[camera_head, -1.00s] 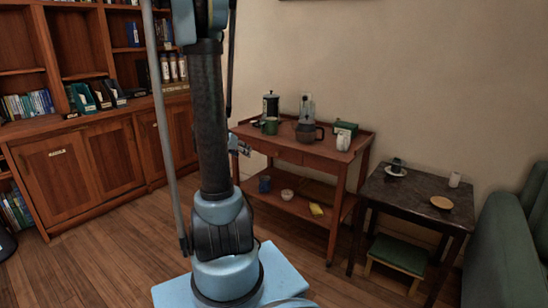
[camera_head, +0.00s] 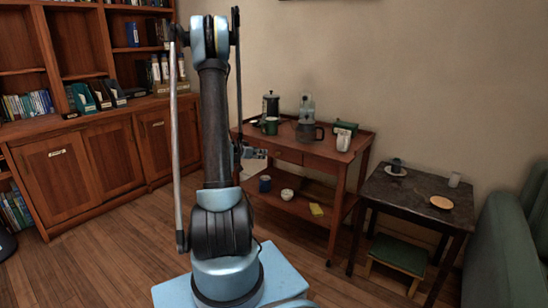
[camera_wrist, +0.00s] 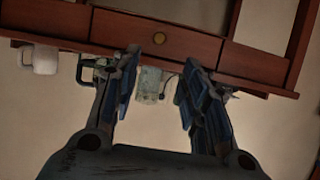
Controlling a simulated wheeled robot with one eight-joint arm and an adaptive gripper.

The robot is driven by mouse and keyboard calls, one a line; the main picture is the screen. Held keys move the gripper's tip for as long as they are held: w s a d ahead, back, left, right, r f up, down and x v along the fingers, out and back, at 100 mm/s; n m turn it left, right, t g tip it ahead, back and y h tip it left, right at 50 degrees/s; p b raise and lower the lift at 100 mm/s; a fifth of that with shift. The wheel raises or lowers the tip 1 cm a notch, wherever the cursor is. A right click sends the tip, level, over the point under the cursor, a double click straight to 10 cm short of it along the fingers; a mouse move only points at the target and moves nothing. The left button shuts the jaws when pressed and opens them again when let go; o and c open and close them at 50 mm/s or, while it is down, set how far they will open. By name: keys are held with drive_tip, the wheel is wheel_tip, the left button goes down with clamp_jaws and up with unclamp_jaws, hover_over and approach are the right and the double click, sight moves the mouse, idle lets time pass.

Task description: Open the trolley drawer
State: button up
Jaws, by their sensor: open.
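The trolley (camera_head: 345,159) is a reddish-brown wooden cart against the wall, with a top and a lower shelf. Its drawer (camera_head: 287,154) has a wooden front and looks shut.
A dark side table (camera_head: 410,196) stands right, over a green stool (camera_head: 397,255). Floor before the trolley is clear.

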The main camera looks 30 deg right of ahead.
sight(277, 154)
drive_tip(key=x, duration=1.5)
drive_tip(key=shift+d+f, duration=0.25)
clamp_jaws()
